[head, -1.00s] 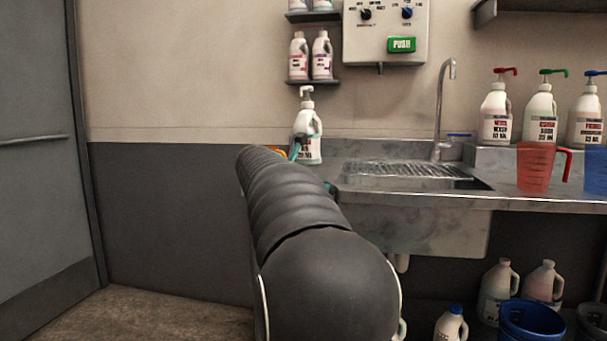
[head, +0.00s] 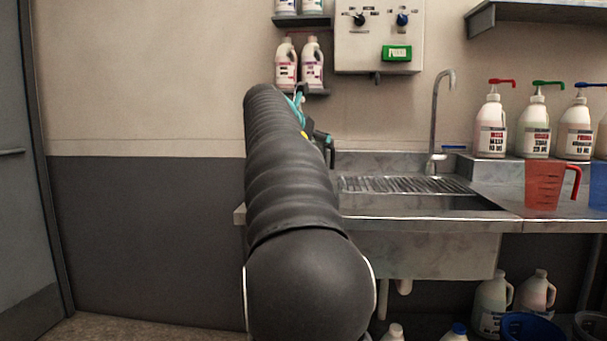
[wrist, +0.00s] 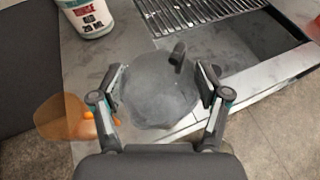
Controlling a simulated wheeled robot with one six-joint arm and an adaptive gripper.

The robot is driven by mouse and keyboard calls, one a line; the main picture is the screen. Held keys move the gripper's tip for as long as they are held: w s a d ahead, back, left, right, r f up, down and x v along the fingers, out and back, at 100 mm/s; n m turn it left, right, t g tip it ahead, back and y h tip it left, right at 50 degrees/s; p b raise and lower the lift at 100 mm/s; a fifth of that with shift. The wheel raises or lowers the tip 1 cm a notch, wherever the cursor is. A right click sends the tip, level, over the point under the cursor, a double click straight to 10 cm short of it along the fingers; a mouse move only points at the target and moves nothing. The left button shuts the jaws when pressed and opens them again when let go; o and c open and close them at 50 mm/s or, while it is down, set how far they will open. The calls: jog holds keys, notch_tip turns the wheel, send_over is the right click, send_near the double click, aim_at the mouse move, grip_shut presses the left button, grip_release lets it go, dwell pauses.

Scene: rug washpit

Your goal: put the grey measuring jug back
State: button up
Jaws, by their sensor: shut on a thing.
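The grey measuring jug (wrist: 150,98) is translucent and seen from above in the wrist view, with its dark handle (wrist: 177,56) toward the upper right. My gripper (wrist: 162,84) is shut on it, one finger on each side. The jug appears over the front edge of the steel counter; its height above it is hard to judge. In the head view my arm hides most of the gripper and jug; only teal and dark gripper parts show beyond the arm.
An orange jug (wrist: 62,118) is left of my gripper, near a white bottle (wrist: 88,15). The sink's drain rack (head: 405,185) lies right of my arm. A red jug (head: 543,185) and pump bottles (head: 535,125) stand farther right. A wall shelf (head: 305,92) holds bottles.

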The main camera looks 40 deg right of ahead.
jog(key=w+d+f+b, duration=0.1)
jog(key=w+d+f, duration=0.1)
jog(key=w+f, duration=0.3)
jog(key=shift+d+f+b, duration=0.15)
jog(key=shift+f+b, duration=0.2)
jog(key=shift+f, duration=0.85)
jog(key=shift+f, duration=0.15)
jog(key=o, duration=1.7)
jog(key=shift+w, duration=0.1)
jog(key=v, duration=1.2)
